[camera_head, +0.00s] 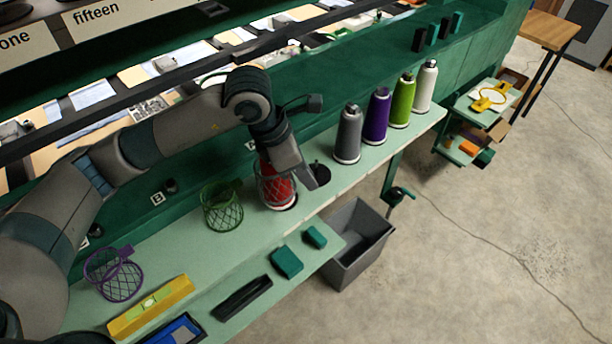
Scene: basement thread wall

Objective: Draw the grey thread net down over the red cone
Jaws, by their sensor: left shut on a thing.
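The red cone (277,192) stands on the pale green shelf (333,187), with its top hidden behind my left gripper. The grey thread net (261,183) shows as open mesh around the red body, with the red visible through it. My left gripper (304,178) reaches down from above at the right side of the cone and is shut on the net. The exact grip point is hidden by the gripper. My right gripper is out of view.
Grey, purple, green and white cones (348,134) stand to the right along the shelf. A green net (222,207) and a purple net (114,274) stand to the left. A yellow level (151,306) lies at the front left. A grey bin (359,245) stands below the shelf.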

